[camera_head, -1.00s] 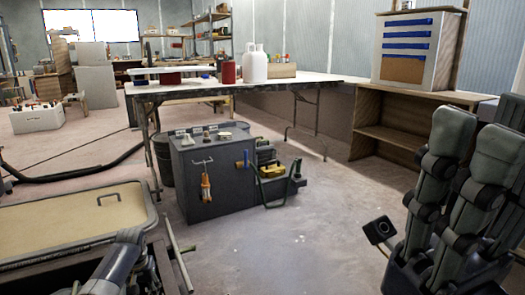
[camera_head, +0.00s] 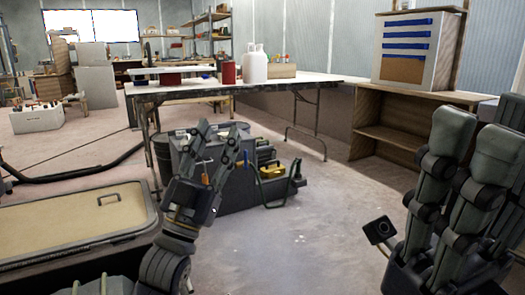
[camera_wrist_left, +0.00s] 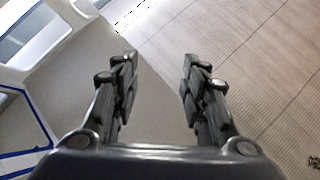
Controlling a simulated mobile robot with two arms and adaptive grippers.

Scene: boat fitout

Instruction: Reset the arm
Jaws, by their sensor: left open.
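My left gripper (camera_head: 222,142) is raised at centre-left in the head view, its fingers pointing up. It stands in front of a dark grey tool cabinet (camera_head: 240,195) and hides part of it. In the left wrist view, its two dark fingers (camera_wrist_left: 160,75) are spread apart with nothing between them. My right gripper (camera_head: 478,130) is large and close at the right edge of the head view. Its fingers point up, and this angle does not show clearly how far apart they are. I see no object held in it.
A folding table (camera_head: 300,83) with a red can and white bottles stands behind the cabinet. A beige-topped case (camera_head: 75,225) is at lower left. A wooden shelf (camera_head: 395,135) is at right. The floor (camera_head: 310,235) between is clear. The wrist view shows a plank-lined surface (camera_wrist_left: 250,50).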

